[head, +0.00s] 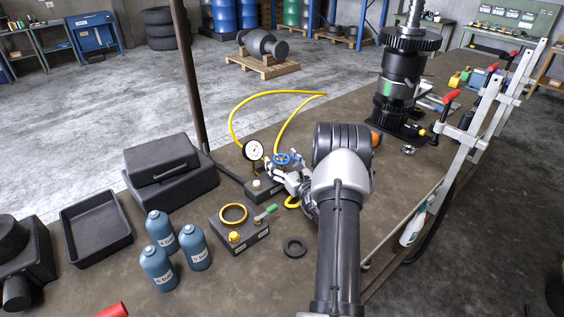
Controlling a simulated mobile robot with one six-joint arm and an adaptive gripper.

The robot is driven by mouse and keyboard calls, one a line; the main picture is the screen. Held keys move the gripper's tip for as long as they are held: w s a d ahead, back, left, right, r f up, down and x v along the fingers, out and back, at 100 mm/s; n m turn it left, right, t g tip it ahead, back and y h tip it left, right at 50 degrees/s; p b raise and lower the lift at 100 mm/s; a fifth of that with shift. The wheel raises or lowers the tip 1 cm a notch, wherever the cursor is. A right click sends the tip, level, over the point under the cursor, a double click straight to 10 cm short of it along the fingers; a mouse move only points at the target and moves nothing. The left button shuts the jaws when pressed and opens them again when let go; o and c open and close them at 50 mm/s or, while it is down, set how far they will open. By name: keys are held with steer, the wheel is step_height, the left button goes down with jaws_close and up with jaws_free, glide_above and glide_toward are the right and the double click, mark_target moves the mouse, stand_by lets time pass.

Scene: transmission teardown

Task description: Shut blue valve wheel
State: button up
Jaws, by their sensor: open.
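The blue valve wheel (283,158) sits on a small valve fitting on the workbench, just left of my arm's wrist. My gripper (279,172) reaches leftward from the wrist and is right by the wheel, with its jaws open. I cannot tell from this view whether the fingers touch the wheel or are around it. A white-faced pressure gauge (254,150) stands just left of the wheel, and a yellow hose (262,94) loops behind it. My wrist hides the right side of the fitting.
Three blue bottles (160,229) stand at the left, near an empty black tray (94,228). A tall gear assembly (401,75) stands behind right. A dark post (187,75) rises behind left.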

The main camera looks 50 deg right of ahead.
steer(key=v, duration=1.2)
steer(key=shift+w+a+r, duration=0.1)
